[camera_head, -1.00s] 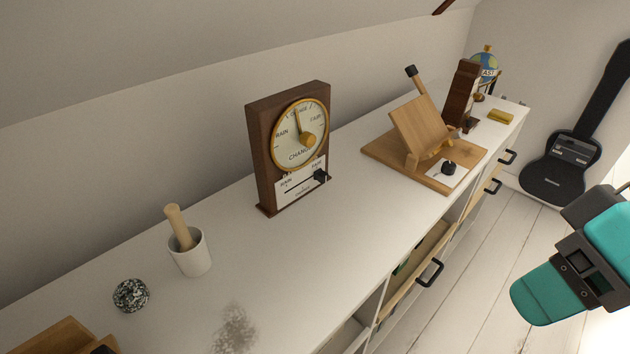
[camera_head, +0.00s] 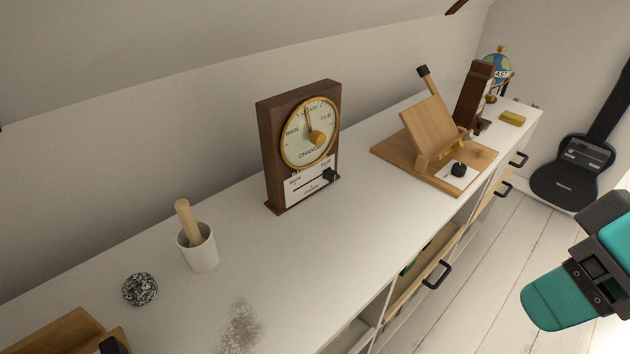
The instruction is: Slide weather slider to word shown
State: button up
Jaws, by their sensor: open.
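The weather instrument (camera_head: 270,150) is an upright dark wooden box standing on the white cabinet top. Its round brass-rimmed dial (camera_head: 309,134) has a brass knob and reads RAIN at left, CHANGE at the bottom and FAIR at right. A dark pointer stands near the top of the dial.
A white mortar with pestle (camera_head: 199,249) and a speckled round object (camera_head: 140,289) stand left of the instrument. A wooden stand (camera_head: 430,130) on a board is at right, with a globe (camera_head: 496,68) behind. Drawers with black handles (camera_head: 437,275) project at the front.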

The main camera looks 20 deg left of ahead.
aim_at(329, 175)
jog(key=u, duration=0.05)
jog(key=k, duration=0.25)
jog(key=z, duration=0.5)
jog(key=i, duration=0.35)
jog(key=u, duration=1.3)
